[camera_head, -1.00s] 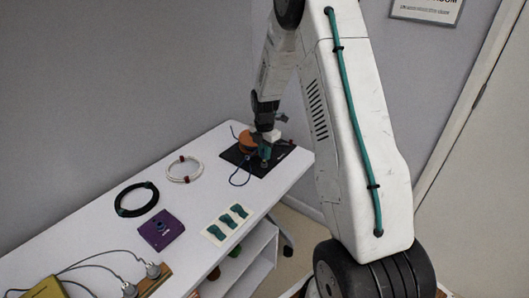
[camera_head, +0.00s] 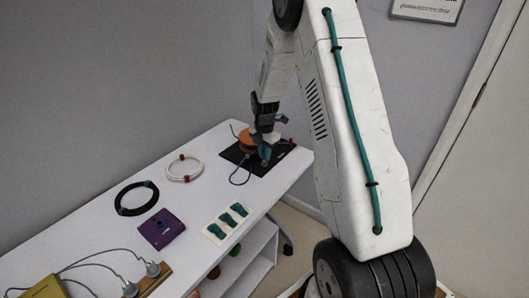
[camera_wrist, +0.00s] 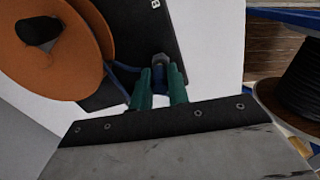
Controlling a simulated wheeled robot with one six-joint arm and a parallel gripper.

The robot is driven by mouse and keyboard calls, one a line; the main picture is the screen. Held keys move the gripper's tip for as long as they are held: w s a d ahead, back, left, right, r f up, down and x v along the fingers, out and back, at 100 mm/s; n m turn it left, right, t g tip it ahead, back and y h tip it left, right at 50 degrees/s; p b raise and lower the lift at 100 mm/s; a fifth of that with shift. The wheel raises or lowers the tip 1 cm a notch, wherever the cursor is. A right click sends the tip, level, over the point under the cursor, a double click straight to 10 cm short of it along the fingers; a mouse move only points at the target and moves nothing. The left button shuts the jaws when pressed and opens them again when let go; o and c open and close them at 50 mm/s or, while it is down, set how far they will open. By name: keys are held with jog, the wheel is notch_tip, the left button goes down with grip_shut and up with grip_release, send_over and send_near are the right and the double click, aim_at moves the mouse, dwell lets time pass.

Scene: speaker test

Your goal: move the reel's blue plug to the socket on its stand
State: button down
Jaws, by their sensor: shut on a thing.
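The orange reel (camera_head: 246,142) stands on a black base (camera_head: 231,155) at the far end of the white table. It fills the upper left of the wrist view (camera_wrist: 82,72). My gripper (camera_head: 265,158) is over the black base, just right of the reel. In the wrist view its teal fingers (camera_wrist: 160,88) are shut on the blue plug (camera_wrist: 158,68), which shows between their tips. A blue cable (camera_head: 240,184) loops off the base's front edge; in the wrist view it runs from reel to plug. I cannot make out the socket.
A white cable coil (camera_head: 184,178), a black coil (camera_head: 121,209), a purple box (camera_head: 162,240) and a pale plate with teal pieces (camera_head: 213,235) lie nearer on the table. A dark spool (camera_wrist: 296,85) shows at the wrist view's right.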

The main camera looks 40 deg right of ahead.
jog(key=shift+f, duration=0.35)
jog(key=c, duration=1.3)
grip_release()
jog(key=shift+r, duration=0.1)
jog(key=shift+r, duration=3.65)
